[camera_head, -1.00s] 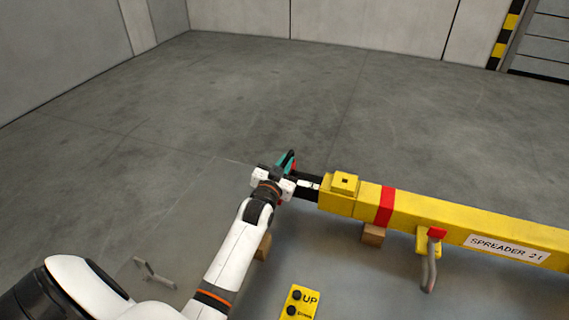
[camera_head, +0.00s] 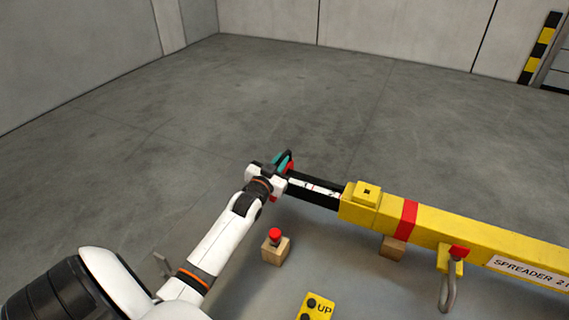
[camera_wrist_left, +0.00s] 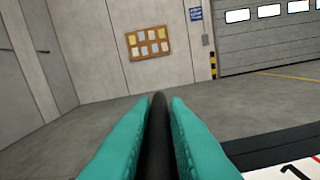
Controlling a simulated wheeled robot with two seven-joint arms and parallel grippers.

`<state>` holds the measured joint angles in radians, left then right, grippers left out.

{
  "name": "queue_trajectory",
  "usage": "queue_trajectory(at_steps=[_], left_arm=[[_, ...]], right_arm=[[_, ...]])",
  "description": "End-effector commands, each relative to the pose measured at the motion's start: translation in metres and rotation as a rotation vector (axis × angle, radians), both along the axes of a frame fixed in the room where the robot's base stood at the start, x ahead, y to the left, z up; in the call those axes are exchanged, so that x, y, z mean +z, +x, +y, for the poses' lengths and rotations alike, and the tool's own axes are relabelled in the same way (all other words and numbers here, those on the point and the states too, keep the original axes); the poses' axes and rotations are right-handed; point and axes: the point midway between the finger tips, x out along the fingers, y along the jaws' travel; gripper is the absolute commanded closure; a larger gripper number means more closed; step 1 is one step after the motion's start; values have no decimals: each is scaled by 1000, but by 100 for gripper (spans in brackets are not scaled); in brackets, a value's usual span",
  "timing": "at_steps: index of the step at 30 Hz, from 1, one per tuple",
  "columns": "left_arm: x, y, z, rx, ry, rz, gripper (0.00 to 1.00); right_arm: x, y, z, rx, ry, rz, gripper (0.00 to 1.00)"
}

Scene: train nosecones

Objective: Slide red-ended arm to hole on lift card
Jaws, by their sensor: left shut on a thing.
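The sliding arm (camera_head: 318,197) is black with a white marked strip and sticks out leftward from the yellow spreader beam (camera_head: 440,228). A little red shows at its outer end. My left gripper (camera_head: 284,162) has teal fingers and is at that outer end. In the left wrist view its fingers are closed on a dark rounded handle (camera_wrist_left: 158,135), and part of the white strip (camera_wrist_left: 290,170) shows at lower right with a red mark and a digit. No lift card can be made out for sure. My right gripper is not in view.
A wooden block with a red knob (camera_head: 275,248) stands below the sliding arm. A yellow panel marked UP (camera_head: 318,308) is at the bottom. The floor behind is clear.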

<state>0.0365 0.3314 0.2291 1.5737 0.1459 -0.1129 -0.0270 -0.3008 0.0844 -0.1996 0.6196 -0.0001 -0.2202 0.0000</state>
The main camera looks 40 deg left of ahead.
Motion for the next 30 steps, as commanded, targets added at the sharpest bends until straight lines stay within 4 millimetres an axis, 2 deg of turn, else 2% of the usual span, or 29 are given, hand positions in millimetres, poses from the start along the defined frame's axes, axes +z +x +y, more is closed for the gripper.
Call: queue_trajectory(at_steps=[1, 2, 5, 6, 17, 20, 30], left_arm=[[-1, 0, -2, -3, 2, 2, 100], [-1, 0, -2, -3, 2, 2, 84], [-1, 0, -2, -3, 2, 2, 68], [-1, 0, -2, -3, 2, 2, 66], [-2, -6, -4, -4, 0, 3, 66], [-3, -19, -7, -2, 0, 4, 66], [-4, -88, -23, -2, 1, 4, 66]], right_arm=[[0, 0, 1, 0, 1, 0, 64], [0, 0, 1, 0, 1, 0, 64], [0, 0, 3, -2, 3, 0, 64], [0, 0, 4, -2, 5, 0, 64], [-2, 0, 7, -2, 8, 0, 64], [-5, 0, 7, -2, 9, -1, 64], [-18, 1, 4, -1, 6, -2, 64]])
